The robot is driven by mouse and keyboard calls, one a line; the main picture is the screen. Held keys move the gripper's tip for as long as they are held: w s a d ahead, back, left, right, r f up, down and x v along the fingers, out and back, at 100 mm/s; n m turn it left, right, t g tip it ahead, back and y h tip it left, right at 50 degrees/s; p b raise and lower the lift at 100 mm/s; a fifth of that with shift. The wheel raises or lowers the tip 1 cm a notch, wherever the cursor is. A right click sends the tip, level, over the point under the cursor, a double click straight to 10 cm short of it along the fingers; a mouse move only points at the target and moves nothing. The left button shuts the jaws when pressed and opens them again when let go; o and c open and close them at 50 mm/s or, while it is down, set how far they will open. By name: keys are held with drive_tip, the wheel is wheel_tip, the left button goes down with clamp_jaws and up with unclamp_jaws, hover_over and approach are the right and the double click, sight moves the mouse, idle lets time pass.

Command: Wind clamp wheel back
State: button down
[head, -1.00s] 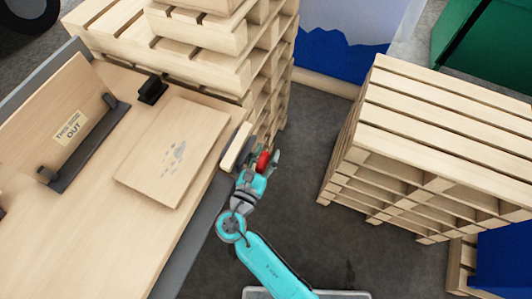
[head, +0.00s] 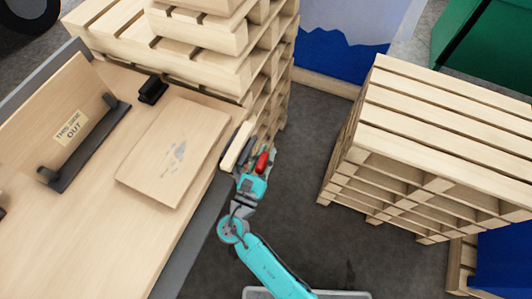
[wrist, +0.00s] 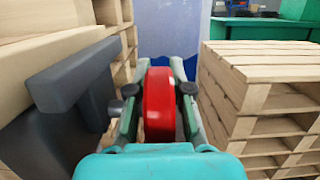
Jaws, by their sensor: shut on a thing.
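The red clamp wheel (wrist: 159,105) stands upright between the fingers of my gripper (wrist: 158,98) in the wrist view. My gripper is shut on it, one finger on each side. In the head view the wheel (head: 262,162) shows as a small red shape at my gripper (head: 258,165), beside the bench's right edge. A dark grey clamp body (wrist: 60,95) lies left of the wheel in the wrist view, with a short stub pointing toward the gripper. A pale wooden clamp jaw (head: 237,146) stands at the bench edge in the head view.
The bench (head: 75,235) carries a loose board (head: 175,150) and a leaning panel labelled "THIS SIDE OUT" (head: 70,128). Pallet stacks stand behind the bench (head: 205,70) and at right (head: 430,140). Grey floor (head: 310,200) lies open between.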

drive_tip(key=shift+r+t, duration=0.1)
drive_tip(key=shift+t, duration=0.3)
drive_tip(key=c, duration=1)
unclamp_jaws()
drive_tip(key=shift+c, duration=0.2)
drive_tip(key=v, duration=1.2)
